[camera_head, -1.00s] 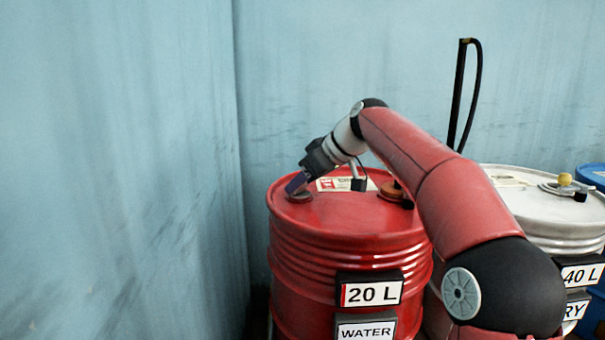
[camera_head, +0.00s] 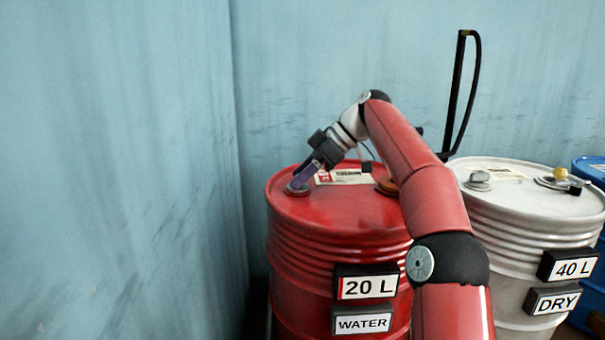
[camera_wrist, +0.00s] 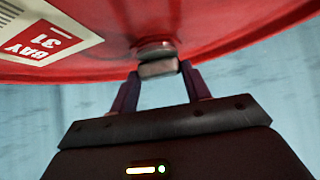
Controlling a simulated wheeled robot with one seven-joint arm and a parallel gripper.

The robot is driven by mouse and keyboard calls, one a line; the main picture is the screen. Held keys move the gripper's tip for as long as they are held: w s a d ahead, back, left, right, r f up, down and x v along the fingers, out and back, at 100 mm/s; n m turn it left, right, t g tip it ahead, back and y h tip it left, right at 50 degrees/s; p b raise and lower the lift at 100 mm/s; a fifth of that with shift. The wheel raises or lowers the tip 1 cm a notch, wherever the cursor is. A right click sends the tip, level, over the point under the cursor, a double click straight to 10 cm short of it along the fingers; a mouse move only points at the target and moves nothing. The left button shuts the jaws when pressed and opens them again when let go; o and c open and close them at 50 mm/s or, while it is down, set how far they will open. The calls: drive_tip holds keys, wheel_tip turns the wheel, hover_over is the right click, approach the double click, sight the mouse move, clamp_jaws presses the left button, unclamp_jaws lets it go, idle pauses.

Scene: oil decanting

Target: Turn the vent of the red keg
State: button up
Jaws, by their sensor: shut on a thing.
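The red keg (camera_head: 330,225) stands upright in the middle of the head view, with 20 L and WATER labels on its front. Its vent (camera_head: 297,189) is a small grey cap at the left of the top. In the wrist view the vent (camera_wrist: 157,56) shows as a round grey base with a block-like grip above it, on the red lid (camera_wrist: 220,25). My gripper (camera_head: 301,182) reaches the vent from the upper right. In the wrist view my gripper (camera_wrist: 157,72) has one finger on each side of the vent's grip and is shut on it.
A brown bung (camera_head: 387,186) and a BAY 31 sticker (camera_wrist: 42,43) are on the red lid. A white keg (camera_head: 510,225), marked 40 L and DRY, stands to the right, with a blue keg (camera_head: 590,170) beyond. A black hose (camera_head: 463,95) rises behind. Walls stand close left and behind.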

idle(0.3)
drive_tip(key=o, duration=1)
